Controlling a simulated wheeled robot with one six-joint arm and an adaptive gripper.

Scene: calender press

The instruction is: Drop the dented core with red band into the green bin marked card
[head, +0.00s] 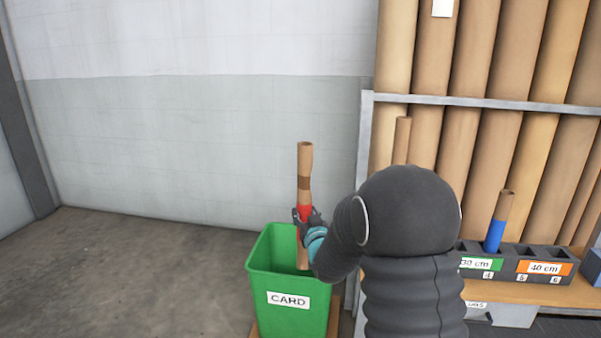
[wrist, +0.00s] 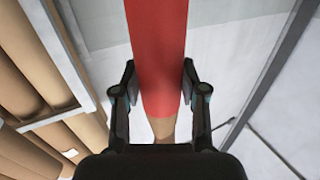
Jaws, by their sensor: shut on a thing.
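The core with the red band (head: 304,165) is a brown cardboard tube held upright in the head view. A darker brown patch, perhaps the dent, shows above the red band. My gripper (head: 305,214) is shut on it at the red band. In the wrist view the red band (wrist: 156,55) fills the space between the two fingers of my gripper (wrist: 158,85). The green bin (head: 262,285) with a white CARD label stands open below. The core's lower end shows against the inside of the bin's mouth; how deep it reaches is hard to tell.
A rack of tall brown tubes (head: 472,60) stands at the right. A bench (head: 540,290) holds a grey slotted holder (head: 508,262) labelled 30 cm and 40 cm, with a blue-banded core (head: 497,225) in it. The floor (head: 150,270) left of the bin is clear.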

